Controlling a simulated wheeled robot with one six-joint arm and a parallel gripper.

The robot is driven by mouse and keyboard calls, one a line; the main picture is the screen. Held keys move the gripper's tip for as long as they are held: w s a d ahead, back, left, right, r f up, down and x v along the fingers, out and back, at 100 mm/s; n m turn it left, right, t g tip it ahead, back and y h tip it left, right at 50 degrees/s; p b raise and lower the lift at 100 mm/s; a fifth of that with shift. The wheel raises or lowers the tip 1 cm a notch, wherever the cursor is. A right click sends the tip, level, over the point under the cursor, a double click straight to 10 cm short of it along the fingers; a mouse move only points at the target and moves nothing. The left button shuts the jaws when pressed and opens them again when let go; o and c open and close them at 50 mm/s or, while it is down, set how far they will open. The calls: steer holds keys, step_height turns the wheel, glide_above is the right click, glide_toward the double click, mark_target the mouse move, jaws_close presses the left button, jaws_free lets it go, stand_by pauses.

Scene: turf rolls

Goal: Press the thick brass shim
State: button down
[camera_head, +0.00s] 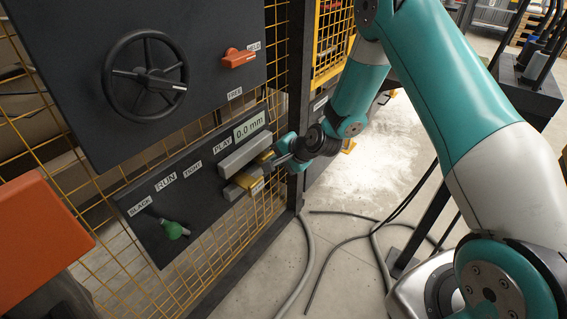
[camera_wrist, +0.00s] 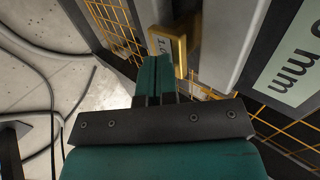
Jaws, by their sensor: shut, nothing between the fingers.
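A yellow brass block (camera_wrist: 181,48) with a small white label, whose writing I cannot read surely, stands just beyond my fingertips in the wrist view. In the head view brass (camera_head: 248,181) shows at the end of a grey bar on the dark panel, and a second bit of brass (camera_head: 265,156) shows above it. I cannot tell which is the thick one. My gripper (camera_head: 273,165) reaches the panel from the right. Its two teal fingers (camera_wrist: 155,62) are together with nothing between them. The fingertips are at or very near the block; contact cannot be told.
The panel's display (camera_head: 249,126) reads 0.0 mm. A green knob (camera_head: 174,230) sits at its lower left, beside SLACK, RUN, TIGHT and PLAY labels. Above are a black handwheel (camera_head: 146,80) and an orange lever (camera_head: 238,58). Hoses (camera_head: 303,262) lie on the floor.

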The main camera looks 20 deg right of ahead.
steer(key=s+f+p+v, duration=0.1)
steer(key=f+p+v, duration=0.1)
steer(key=v, duration=1)
steer(key=shift+s+d+r, duration=0.35)
steer(key=shift+s+d, duration=0.15)
steer(key=shift+d, duration=0.05)
